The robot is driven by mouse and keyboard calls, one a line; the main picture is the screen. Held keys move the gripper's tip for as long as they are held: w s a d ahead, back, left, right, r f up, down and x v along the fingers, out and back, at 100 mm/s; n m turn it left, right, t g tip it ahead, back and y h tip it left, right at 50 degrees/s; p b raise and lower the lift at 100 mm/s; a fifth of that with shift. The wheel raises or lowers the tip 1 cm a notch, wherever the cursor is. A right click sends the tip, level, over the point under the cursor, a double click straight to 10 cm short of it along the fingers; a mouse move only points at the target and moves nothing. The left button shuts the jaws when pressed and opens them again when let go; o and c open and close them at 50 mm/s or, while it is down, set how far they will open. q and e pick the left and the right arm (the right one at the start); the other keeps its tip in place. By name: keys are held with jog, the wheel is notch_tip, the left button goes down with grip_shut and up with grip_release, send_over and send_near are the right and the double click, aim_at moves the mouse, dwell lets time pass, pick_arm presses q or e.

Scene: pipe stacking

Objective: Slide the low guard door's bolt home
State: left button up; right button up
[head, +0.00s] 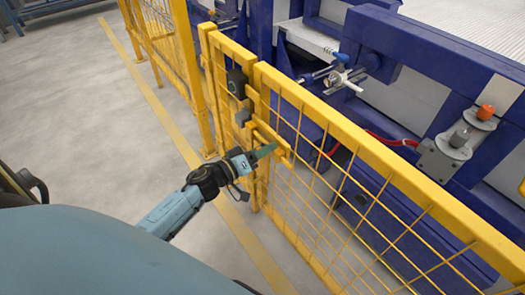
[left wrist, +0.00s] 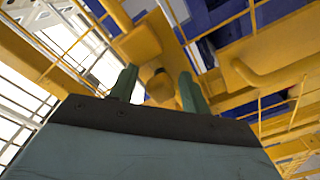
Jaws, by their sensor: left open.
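The low guard door (head: 350,150) is a yellow frame with wire mesh, standing beside a yellow post section (head: 222,95). A short yellow bar, which looks like the bolt (head: 270,140), lies across the door's edge near the gap. My left gripper (head: 262,153) is at this bar, reaching in from the lower left. In the left wrist view, its two green fingers (left wrist: 158,80) are apart, with a yellow block (left wrist: 160,90) showing between them or just beyond. I cannot tell whether the fingers touch it. The bolt's far end is unclear. My right gripper is out of view.
Dark latch boxes (head: 237,82) sit on the fence edge above the bar. Blue machinery (head: 400,50) and a red cable (head: 395,140) are behind the door. Grey floor (head: 90,110) with a yellow line is clear on the left.

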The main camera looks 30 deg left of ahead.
aim_at(255, 134)
pick_arm(q)
jog(key=shift+w, duration=0.1)
grip_shut()
jog(key=shift+a+r, duration=0.1)
jog(key=a, duration=0.1)
jog(key=w+a+p, duration=0.1)
jog(key=a, duration=0.1)
jog(key=w+a, duration=0.1)
jog(key=shift+a, duration=0.3)
jog(key=shift+w+a+r, duration=0.1)
jog(key=shift+w+a, duration=0.05)
jog(key=shift+a, duration=0.35)
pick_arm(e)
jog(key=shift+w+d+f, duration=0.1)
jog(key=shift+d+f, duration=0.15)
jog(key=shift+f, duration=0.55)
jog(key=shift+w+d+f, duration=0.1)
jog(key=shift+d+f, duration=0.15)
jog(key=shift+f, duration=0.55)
pick_arm(q)
jog(key=shift+c, duration=0.2)
grip_release()
jog(key=shift+o, duration=0.2)
